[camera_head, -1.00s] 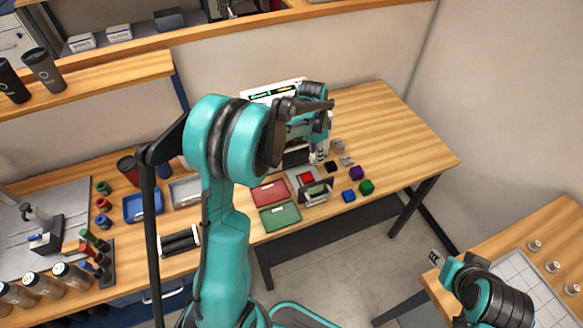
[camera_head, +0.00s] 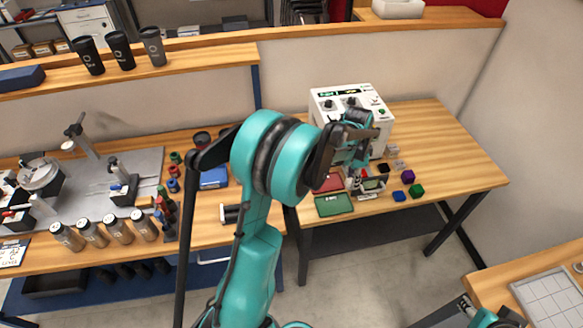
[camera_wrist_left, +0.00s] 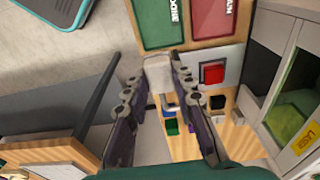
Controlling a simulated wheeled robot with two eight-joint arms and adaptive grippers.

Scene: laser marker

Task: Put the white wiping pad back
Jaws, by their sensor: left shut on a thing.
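The white wiping pad (camera_wrist_left: 158,74) shows as a pale block between my left fingertips in the left wrist view. My left gripper (camera_wrist_left: 157,84) is shut on it, above the worktop beside the green tray (camera_wrist_left: 160,22) and red tray (camera_wrist_left: 211,18). In the head view my left gripper (camera_head: 352,178) is mostly hidden behind its own arm, near the red tray (camera_head: 331,183) and green tray (camera_head: 334,205); the pad cannot be made out there. My right arm is only partly in view at the lower right, and its jaw state is unclear.
A white laser machine (camera_head: 350,105) stands behind the trays. A fixture with a red block (camera_wrist_left: 212,73) is right of the pad. Blue (camera_head: 399,196), green (camera_head: 417,190) and purple (camera_head: 408,176) cubes lie to the right. The table's right part is clear.

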